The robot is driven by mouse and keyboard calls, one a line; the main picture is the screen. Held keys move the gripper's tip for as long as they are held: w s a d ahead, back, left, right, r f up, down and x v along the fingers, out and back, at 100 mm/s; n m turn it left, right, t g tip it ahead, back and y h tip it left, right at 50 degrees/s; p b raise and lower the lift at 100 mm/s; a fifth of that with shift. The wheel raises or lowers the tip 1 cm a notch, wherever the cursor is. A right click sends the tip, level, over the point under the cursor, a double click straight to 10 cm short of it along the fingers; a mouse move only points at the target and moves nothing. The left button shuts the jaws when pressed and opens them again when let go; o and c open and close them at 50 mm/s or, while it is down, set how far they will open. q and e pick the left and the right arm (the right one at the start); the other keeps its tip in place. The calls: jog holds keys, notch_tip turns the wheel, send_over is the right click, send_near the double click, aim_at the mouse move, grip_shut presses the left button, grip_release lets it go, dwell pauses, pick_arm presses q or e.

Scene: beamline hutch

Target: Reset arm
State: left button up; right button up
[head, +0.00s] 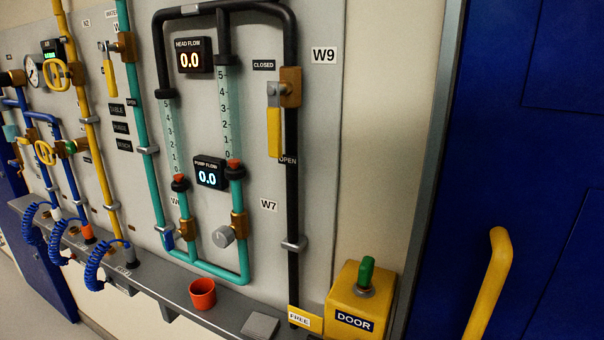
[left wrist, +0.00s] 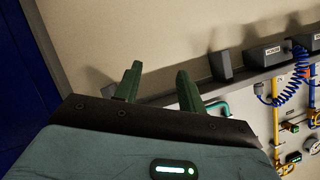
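My left gripper (left wrist: 159,72) shows only in the left wrist view. Its two dark green fingers stand apart with nothing between them, against a plain beige wall, so it is open and empty. Neither gripper nor arm shows in the head view, and my right gripper is in no view. The head view shows the wall panel (head: 325,130) with the W9 valve on a black pipe. Its yellow lever (head: 274,132) hangs straight down, between the CLOSED label above and the OPEN label below. Both flow displays, HEAD FLOW (head: 191,57) and PUMP FLOW (head: 209,174), read 0.0.
A grey ledge (head: 175,287) runs below the panel, with a red cup (head: 202,294) on it. A yellow DOOR box (head: 355,305) with a green knob stands at its right. A blue door (head: 530,170) has a yellow handle (head: 489,285). Blue coiled hoses (head: 94,268) hang at left.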

pick_arm(q)
jog(key=s+d+f+n+g, duration=0.2)
jog(key=s+d+n, duration=0.1)
jog(key=s, duration=0.4)
jog(key=s+d+f+n+g+p, duration=0.1)
jog(key=s+d+f+n+g, duration=0.1)
jog(key=s+d, duration=0.4)
jog(key=s+f+n, duration=0.1)
jog(key=s, duration=0.1)
jog(key=shift+s+f, duration=0.3)
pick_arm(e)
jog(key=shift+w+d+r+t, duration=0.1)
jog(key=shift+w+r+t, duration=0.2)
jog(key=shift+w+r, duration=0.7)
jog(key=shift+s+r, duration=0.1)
